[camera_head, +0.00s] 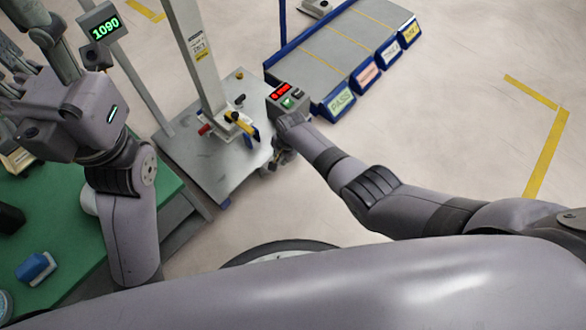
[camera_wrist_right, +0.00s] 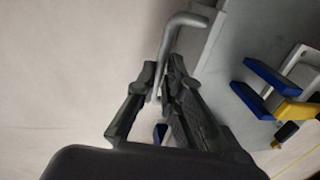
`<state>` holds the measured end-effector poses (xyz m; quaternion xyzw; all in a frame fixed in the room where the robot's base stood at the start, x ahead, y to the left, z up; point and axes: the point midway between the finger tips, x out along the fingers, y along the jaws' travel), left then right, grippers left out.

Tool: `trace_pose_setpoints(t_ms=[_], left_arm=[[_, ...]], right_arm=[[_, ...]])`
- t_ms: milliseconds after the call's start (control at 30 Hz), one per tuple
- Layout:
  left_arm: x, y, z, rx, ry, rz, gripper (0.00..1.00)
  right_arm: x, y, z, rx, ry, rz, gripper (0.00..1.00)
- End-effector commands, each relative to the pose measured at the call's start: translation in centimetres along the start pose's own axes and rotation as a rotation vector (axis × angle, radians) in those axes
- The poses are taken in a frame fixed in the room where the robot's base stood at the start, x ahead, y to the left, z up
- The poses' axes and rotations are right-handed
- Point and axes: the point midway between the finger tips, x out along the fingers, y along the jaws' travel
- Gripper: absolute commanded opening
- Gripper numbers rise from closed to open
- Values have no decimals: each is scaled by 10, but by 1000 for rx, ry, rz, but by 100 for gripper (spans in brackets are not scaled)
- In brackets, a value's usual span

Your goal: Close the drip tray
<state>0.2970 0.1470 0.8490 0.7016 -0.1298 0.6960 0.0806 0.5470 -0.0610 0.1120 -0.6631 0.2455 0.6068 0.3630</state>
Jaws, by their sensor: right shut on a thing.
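My right gripper (camera_wrist_right: 158,90) shows in the right wrist view with its fingers closed around a grey bent rod, like a handle (camera_wrist_right: 172,52), beside a grey plate. In the head view, my right gripper (camera_head: 282,156) is mostly hidden by its own wrist, at the right edge of the grey machine base (camera_head: 200,170). I cannot make out the drip tray itself in either view. My left gripper (camera_head: 18,62) is partly in view at the upper left of the head view. Its jaw opening is unclear.
The machine has an upright column (camera_head: 195,60) and a yellow-black lever (camera_head: 242,124). A box with a red display (camera_head: 288,98) is just above my right wrist. A blue-edged sorting ramp (camera_head: 340,60) stands behind. A green table (camera_head: 60,240) is at left. Floor at right is clear.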

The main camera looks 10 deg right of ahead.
Motion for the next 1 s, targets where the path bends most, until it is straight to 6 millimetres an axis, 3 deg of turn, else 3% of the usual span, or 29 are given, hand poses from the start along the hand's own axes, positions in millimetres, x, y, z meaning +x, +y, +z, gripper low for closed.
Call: trace_pose_setpoints(t_ms=[500,533,633,1000], left_arm=[[3,1,-1,2,19,7,44],[3,1,-1,2,19,7,44],[3,1,-2,2,19,7,44],[3,0,-1,3,17,6,44]], right_arm=[[2,-10,1,-1,0,-5,0],[2,-10,1,-1,0,-5,11],[2,-10,1,-1,0,-5,18],[-1,-9,0,0,0,-2,18]])
